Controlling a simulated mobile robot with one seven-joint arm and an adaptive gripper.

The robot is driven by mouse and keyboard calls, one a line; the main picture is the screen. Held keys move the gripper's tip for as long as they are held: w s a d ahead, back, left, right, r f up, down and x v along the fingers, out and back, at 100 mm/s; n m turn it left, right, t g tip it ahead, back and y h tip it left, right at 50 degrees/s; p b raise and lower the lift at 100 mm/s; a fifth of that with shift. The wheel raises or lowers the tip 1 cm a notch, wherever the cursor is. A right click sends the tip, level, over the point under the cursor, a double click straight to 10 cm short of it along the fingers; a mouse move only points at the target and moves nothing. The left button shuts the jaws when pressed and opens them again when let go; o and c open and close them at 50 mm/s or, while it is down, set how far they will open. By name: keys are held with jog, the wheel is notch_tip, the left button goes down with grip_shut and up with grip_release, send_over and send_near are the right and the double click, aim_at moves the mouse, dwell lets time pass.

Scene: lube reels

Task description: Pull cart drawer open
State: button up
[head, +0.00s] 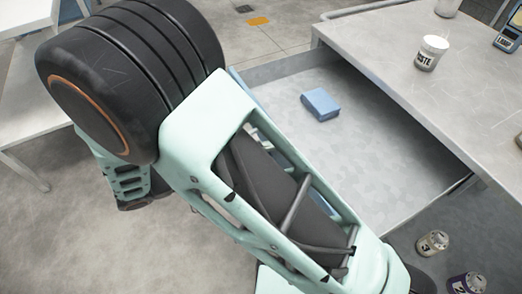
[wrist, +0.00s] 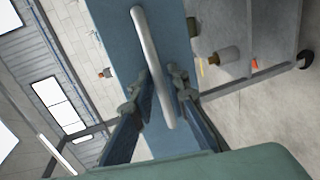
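The cart drawer (head: 400,170) is pulled well out from under the grey top in the head view, with a blue box (head: 320,104) on its floor. In the wrist view, the blue drawer front (wrist: 112,40) fills the upper middle and carries a pale bar handle (wrist: 150,50). My gripper (wrist: 159,78) has one finger on each side of the bar, with the fingertips drawn in close against it. It looks shut on the handle. In the head view my arm hides my gripper, the handle and most of the drawer front.
The grey cart top (head: 385,45) holds a white paste pot (head: 431,53) and a blue device (head: 509,37). Labelled cans (head: 432,243) stand low at the lower right, near the drawer's corner. A pale table (head: 20,90) stands at the left. Bare floor (head: 60,230) shows at lower left.

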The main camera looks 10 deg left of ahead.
jog(key=shift+a, duration=0.1)
jog(key=v, duration=1.1)
jog(key=shift+s+a, duration=0.3)
jog(key=shift+r, duration=0.1)
